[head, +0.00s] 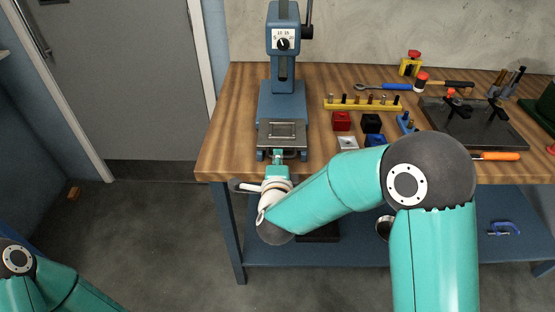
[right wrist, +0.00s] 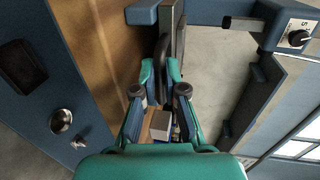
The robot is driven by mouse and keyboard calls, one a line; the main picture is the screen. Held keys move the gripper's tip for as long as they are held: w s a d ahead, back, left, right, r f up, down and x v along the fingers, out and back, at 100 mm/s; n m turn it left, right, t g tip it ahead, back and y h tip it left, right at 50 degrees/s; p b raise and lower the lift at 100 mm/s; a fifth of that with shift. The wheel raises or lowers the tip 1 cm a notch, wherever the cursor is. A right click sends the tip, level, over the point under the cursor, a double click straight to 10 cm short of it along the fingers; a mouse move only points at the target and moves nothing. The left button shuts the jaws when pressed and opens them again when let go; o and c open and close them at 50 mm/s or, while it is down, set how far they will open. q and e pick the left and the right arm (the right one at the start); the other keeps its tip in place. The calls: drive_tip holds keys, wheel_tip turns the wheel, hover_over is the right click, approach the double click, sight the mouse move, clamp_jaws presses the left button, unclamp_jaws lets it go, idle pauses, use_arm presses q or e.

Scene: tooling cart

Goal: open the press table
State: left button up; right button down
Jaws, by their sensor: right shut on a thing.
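The blue press (head: 283,95) stands at the left part of the wooden bench. Its grey metal press table (head: 270,138) shows at the front of the press, near the bench's front edge. My right gripper (head: 277,160) is just in front of the table. In the right wrist view, its fingers (right wrist: 163,78) are shut on a dark handle (right wrist: 166,52); the fingers hide part of the handle. I cannot tell exactly how far the table is drawn out. Of my left arm only a part shows at the lower left; its gripper is out of view.
Red (head: 341,121), black (head: 372,123) and pale (head: 347,143) blocks sit right of the press, before a yellow rack (head: 350,105). A dark tray (head: 480,128) and an orange-handled tool (head: 498,156) lie farther right. The floor (head: 150,235) left of the bench is mostly clear.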

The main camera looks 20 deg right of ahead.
drive_tip(key=shift+s+f, duration=0.1)
drive_tip(key=shift+f, duration=0.1)
drive_tip(key=c, duration=1.2)
unclamp_jaws()
drive_tip(key=shift+r, duration=0.1)
drive_tip(key=v, duration=1.1)
drive_tip(key=shift+s+r, duration=0.15)
drive_tip(key=shift+s, duration=0.25)
